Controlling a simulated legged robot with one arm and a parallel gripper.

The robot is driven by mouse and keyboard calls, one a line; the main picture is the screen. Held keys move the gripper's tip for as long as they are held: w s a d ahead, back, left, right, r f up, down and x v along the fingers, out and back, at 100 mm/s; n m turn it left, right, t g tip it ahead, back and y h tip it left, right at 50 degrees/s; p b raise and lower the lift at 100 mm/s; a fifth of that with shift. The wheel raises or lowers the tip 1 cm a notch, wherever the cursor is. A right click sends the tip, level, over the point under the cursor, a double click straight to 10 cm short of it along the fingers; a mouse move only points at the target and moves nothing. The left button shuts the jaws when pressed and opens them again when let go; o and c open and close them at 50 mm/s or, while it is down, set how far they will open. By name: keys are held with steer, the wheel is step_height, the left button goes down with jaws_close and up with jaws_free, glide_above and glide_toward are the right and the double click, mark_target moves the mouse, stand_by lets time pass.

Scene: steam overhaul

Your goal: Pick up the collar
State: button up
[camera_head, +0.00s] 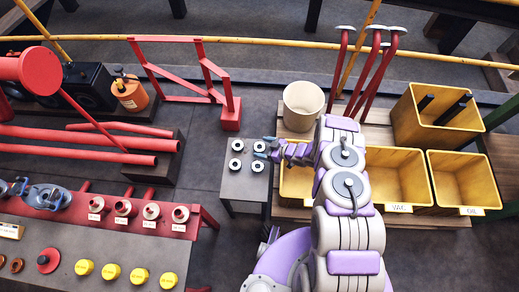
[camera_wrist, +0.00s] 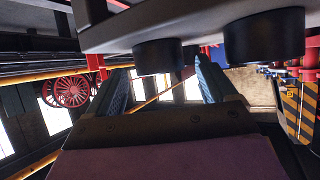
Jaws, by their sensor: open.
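Several small dark rings with pale tops stand on a small grey table; they look like the collars. One collar (camera_head: 259,146) is at the table's back right, with others beside it at the back left (camera_head: 238,145), front left (camera_head: 234,165) and front right (camera_head: 257,167). My gripper (camera_head: 266,149) is at the table's right edge, its fingers pointing left at the back-right collar. In the wrist view, which looks upside down, my gripper (camera_wrist: 162,80) is open. A dark cylinder (camera_wrist: 160,56), likely that collar, appears between its fingertips; I cannot tell the depth. Another (camera_wrist: 250,36) is to the right.
The small grey table (camera_head: 245,187) has a bare front part. Yellow bins (camera_head: 398,178) and a cream bucket (camera_head: 303,105) stand to its right and behind. A red-framed bench (camera_head: 110,240) with labelled fittings and yellow caps is at the left. Dark floor lies between.

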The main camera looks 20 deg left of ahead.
steer(key=x, duration=0.2)
steer(key=shift+a+f+b, duration=0.25)
steer(key=shift+a+b, duration=0.05)
steer(key=shift+c, duration=0.4)
steer(key=c, duration=1.4)
